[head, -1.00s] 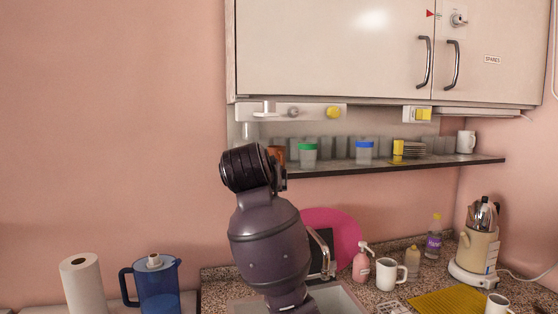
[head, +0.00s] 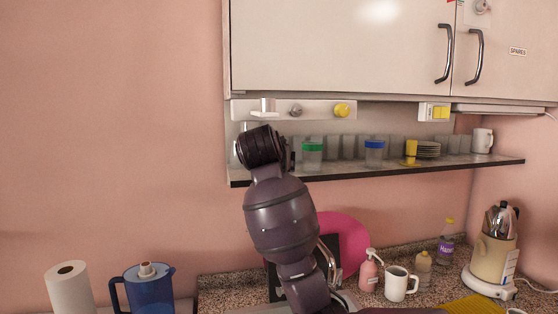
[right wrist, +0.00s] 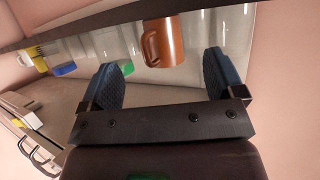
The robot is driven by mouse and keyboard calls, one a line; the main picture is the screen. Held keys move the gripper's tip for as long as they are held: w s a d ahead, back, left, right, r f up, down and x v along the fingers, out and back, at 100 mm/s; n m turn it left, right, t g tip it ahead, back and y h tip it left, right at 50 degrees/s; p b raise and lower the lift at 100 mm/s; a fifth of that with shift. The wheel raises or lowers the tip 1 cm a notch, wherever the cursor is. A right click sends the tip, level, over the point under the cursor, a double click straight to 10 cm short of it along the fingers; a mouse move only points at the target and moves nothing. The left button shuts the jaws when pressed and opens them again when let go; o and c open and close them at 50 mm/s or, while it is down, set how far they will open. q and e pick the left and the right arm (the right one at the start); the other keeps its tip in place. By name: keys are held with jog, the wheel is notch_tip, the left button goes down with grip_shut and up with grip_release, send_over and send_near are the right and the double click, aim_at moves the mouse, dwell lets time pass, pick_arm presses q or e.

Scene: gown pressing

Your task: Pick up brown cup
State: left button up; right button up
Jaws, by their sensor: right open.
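The brown cup (right wrist: 163,42) shows in the right wrist view at the top centre, with its handle toward the left of the picture. My right gripper (right wrist: 169,64) is open and empty. Its two blue fingers stand on either side of the cup's line, with the cup ahead between them and apart from both. In the head view my right wrist covers the left end of the shelf (head: 400,170), and the cup is hidden behind it. My left gripper is in neither view.
A cabinet (head: 340,45) hangs close above. The counter below holds a white mug (head: 400,284).

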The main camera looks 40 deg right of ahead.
jog(key=w+d, duration=0.1)
jog(key=d, duration=0.1)
jog(key=w+d+p, duration=0.1)
jog(key=w+d, duration=0.1)
jog(key=w+d+p, duration=0.1)
jog(key=w+d, duration=0.1)
jog(key=shift+w+d+f, duration=0.15)
jog(key=shift+d+f, duration=0.05)
jog(key=shift+f, duration=0.2)
jog(key=shift+w+d+f, duration=0.2)
jog(key=shift+w+d, duration=0.05)
jog(key=c, duration=1.1)
